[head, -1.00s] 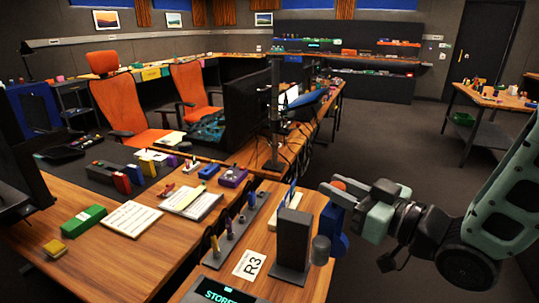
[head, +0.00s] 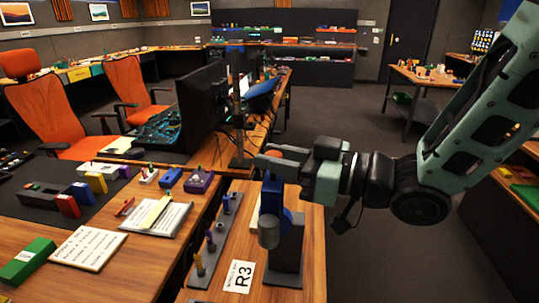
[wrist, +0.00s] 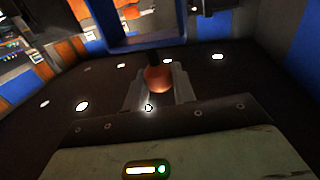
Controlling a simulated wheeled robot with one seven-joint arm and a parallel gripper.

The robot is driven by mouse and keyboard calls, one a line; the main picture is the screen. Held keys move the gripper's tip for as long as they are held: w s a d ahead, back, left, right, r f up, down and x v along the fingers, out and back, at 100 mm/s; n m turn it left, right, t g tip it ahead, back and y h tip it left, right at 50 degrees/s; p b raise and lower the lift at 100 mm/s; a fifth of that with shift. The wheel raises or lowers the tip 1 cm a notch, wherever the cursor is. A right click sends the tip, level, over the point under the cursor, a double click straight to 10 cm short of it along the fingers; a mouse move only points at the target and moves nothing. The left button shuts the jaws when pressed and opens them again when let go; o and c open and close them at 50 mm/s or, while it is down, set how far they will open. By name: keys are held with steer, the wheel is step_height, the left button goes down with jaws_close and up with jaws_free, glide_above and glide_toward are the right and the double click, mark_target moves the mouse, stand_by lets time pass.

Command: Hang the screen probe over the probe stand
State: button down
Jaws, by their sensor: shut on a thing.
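My gripper (head: 283,165) is shut on the orange knob (wrist: 158,78) of the screen probe. The probe has a blue body (head: 271,197) and a grey cylinder (head: 269,231) hanging below the gripper. The probe stand (head: 289,250), a dark upright block on a flat base, stands on the wooden desk. The probe's blue body and cylinder overlap the stand's upper left part in the head view. I cannot tell whether the probe touches the stand. In the wrist view the blue body (wrist: 140,42) shows as a frame beyond the fingers.
A white R3 card (head: 240,276) lies left of the stand. A grey rack (head: 215,240) with several pens or tools is further left. A monitor (head: 205,100) and its pole (head: 238,120) stand behind. Open floor lies to the right of the desk.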

steer(key=shift+d+r, duration=0.1)
steer(key=shift+d, duration=0.1)
steer(key=shift+w+d+p, duration=0.6)
steer(key=shift+w+d, duration=0.65)
steer(key=shift+w, duration=5.1)
steer(key=shift+s+a+f+b, duration=0.1)
steer(key=shift+s+f+b, duration=0.05)
steer(key=shift+f+b, duration=2.7)
steer(key=shift+s+d+f+b, duration=0.15)
steer(key=shift+f+b, duration=2.05)
steer(key=shift+f, duration=1.2)
steer(key=shift+s+a+f+b, duration=0.15)
steer(key=shift+f+b, duration=2.4)
steer(key=shift+f, duration=0.55)
steer(key=c, duration=1.1)
jaws_free()
